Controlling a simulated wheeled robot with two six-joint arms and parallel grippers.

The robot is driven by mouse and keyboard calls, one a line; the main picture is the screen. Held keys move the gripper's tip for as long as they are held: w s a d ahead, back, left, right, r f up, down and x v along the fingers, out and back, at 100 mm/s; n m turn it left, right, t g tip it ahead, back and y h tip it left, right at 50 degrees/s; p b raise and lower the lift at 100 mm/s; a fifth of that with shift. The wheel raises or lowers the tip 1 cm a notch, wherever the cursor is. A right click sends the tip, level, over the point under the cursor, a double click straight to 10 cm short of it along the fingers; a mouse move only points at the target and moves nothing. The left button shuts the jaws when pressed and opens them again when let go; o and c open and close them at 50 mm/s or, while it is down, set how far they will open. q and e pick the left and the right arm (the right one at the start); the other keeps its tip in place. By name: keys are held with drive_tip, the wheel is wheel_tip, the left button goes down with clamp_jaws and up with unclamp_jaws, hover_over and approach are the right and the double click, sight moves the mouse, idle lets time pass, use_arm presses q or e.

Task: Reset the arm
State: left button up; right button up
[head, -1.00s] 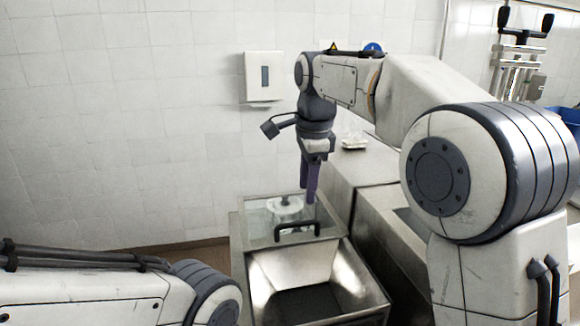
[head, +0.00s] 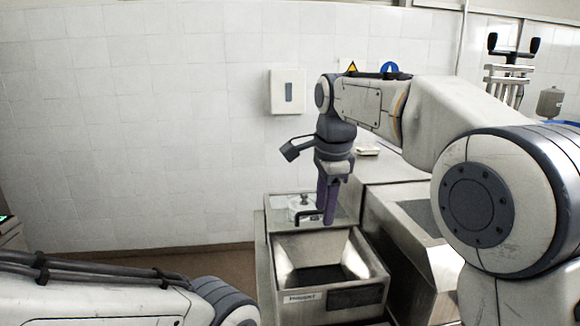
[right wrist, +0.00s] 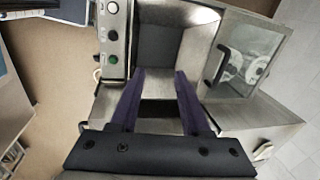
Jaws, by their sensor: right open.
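My right gripper (head: 327,218) hangs fingers down above the metal machine, near the back edge of its open hopper. Its two purple fingers stand apart and empty in the right wrist view (right wrist: 160,74). My right arm comes in from the right of the head view, bent at the elbow. Of my left arm, only pale links show at the lower left of the head view. Its gripper is out of frame.
The metal hopper (head: 283,262) has a dark opening, with a clear lid (head: 277,208) and black handle behind. A button panel (right wrist: 113,40) stands beside it. Steel counters (head: 385,184) lie to the right. A white dispenser (head: 287,92) hangs on the tiled wall.

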drive_tip(key=s+a+f+n+g+b, duration=0.1)
drive_tip(key=s+f+n+b, duration=0.2)
drive_tip(key=s+f+n, duration=0.8)
drive_tip(key=s+a+f+n+g+b, duration=0.1)
drive_tip(key=s+f+n+b, duration=0.2)
drive_tip(key=s+f+n, duration=0.8)
drive_tip(key=s+f, duration=0.2)
drive_tip(key=s, duration=0.6)
drive_tip(key=shift+n+y, duration=0.3)
drive_tip(key=shift+a, duration=0.1)
